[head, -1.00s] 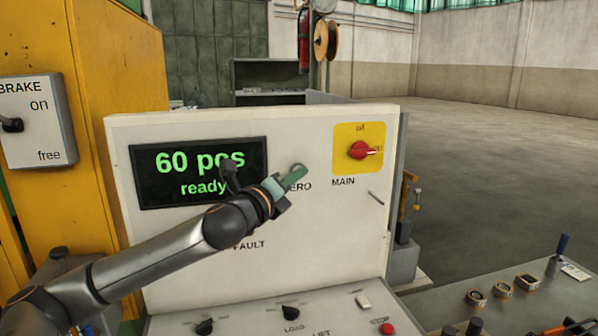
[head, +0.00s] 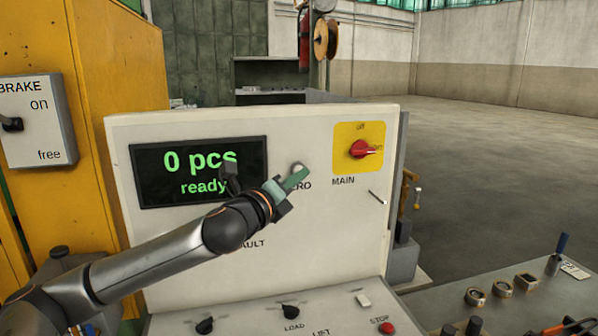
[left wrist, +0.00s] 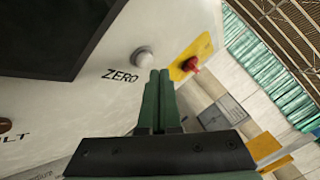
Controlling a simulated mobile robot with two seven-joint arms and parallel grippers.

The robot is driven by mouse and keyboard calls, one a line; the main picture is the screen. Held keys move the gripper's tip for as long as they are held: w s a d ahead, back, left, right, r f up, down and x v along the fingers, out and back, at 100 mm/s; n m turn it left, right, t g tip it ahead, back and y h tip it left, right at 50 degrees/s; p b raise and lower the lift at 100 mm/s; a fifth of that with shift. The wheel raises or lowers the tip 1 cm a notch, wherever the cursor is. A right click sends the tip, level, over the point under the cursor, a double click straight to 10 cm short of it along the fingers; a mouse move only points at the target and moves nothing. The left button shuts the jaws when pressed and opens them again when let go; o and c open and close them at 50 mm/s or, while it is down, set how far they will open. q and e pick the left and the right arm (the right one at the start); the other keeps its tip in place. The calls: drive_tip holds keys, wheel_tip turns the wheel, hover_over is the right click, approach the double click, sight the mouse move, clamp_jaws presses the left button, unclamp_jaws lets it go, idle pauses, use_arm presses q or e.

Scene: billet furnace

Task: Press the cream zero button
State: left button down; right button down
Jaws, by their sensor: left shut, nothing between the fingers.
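The cream zero button (head: 298,167) is a small round knob on the white panel (head: 310,235), above the word ZERO and right of the display. It also shows in the left wrist view (left wrist: 143,57), standing out from the panel. My left gripper (head: 302,175) is shut and empty. Its green fingertips are just in front of the button and hide part of it in the head view. In the left wrist view the fingertips (left wrist: 159,76) appear beside the button, with a visible gap. The display (head: 198,172) reads "0 pcs ready". My right gripper is not in view.
A red MAIN switch (head: 362,149) on a yellow plate sits right of the button. The lower desk carries black knobs (head: 291,311) and a red STOP button (head: 387,328). A BRAKE box (head: 38,122) is at the left. Open floor lies to the right.

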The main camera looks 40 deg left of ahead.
use_arm(q)
drive_tip(key=shift+d, duration=0.1)
drive_tip(key=s+d, duration=0.1)
drive_tip(key=d, duration=0.1)
drive_tip(key=s+d, duration=0.1)
drive_tip(key=s, duration=0.1)
drive_tip(key=shift+s+d, duration=0.15)
drive_tip(key=shift+d, duration=0.2)
idle(0.9)
